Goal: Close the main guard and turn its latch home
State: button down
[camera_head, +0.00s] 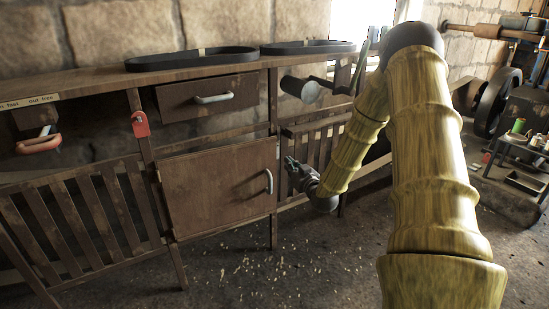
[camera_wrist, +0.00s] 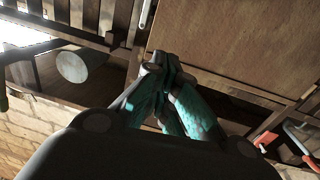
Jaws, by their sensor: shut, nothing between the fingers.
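A solid brown wooden panel with a light vertical handle (camera_head: 269,181) at its right side is set in the bench front; I take this panel (camera_head: 205,190) to be the main guard. It looks about in line with the frame, but I cannot tell if it is fully shut. It also fills the upper right of the wrist view (camera_wrist: 240,50). I cannot make out its latch for sure. My gripper (camera_head: 290,163) is just right of the panel's handle edge, in front of the slats. Its fingers (camera_wrist: 163,65) are together and empty. Contact with the panel is not clear.
A red padlock-shaped piece (camera_head: 140,124) hangs on the left post. A drawer (camera_head: 208,97) and a grey cylinder (camera_head: 301,88) sit above. Slatted panels (camera_head: 80,215) flank the bench. Black belts (camera_head: 190,60) lie on top. The floor in front (camera_head: 240,275) is open, with scattered chips.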

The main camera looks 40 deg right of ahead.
aim_at(272, 146)
jog(key=b+x, duration=0.2)
jog(key=x, duration=1.1)
jog(key=shift+w+d+r+b, duration=0.1)
jog(key=shift+w+d+b, duration=0.05)
jog(key=shift+w+b, duration=0.2)
jog(key=shift+d, duration=0.1)
